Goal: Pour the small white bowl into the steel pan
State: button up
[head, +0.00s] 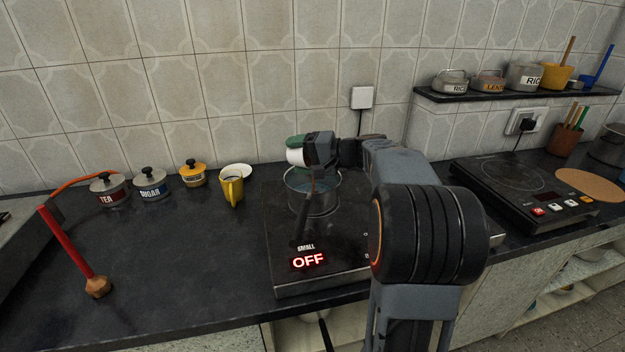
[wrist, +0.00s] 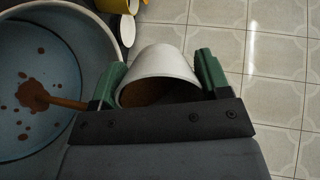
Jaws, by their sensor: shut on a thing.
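The small white bowl (head: 295,157) is tilted on its side in my gripper (head: 303,148), above the steel pan (head: 326,201). In the wrist view, the green finger pads of my gripper (wrist: 162,72) are shut on both sides of the white bowl (wrist: 165,62). Brown contents show inside its rim. A brown stream (wrist: 60,102) runs from beside the gripper into the steel pan (wrist: 50,60). Brown spots lie on the pan's bottom. The stream's start is hidden behind the gripper. The pan sits on a hob with its dark handle toward the front.
The hob (head: 286,275) reads OFF. A yellow mug (head: 231,190), a white bowl (head: 240,169) and lidded jars (head: 151,186) stand left of it. A second hob (head: 505,190) is at right. A shelf (head: 480,95) of containers hangs above. The left front counter is mostly clear.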

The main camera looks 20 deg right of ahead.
jog(key=shift+s+d+r+t+y+b, duration=0.1)
jog(key=shift+r+t+y+b, duration=0.25)
jog(key=shift+b, duration=0.25)
jog(key=shift+s+d+r+t+y+b, duration=0.2)
jog(key=shift+t+y+b, duration=0.45)
jog(key=shift+b, duration=1.5)
jog(key=shift+s+d+r+t+y+b, duration=0.2)
jog(key=shift+r+t+y+b, duration=0.55)
jog(key=shift+b, duration=0.45)
jog(key=shift+s+d+r+t+y+b, duration=0.15)
jog(key=shift+r+t+y+b, duration=0.35)
jog(key=shift+r+b, duration=0.5)
jog(key=shift+b, duration=0.3)
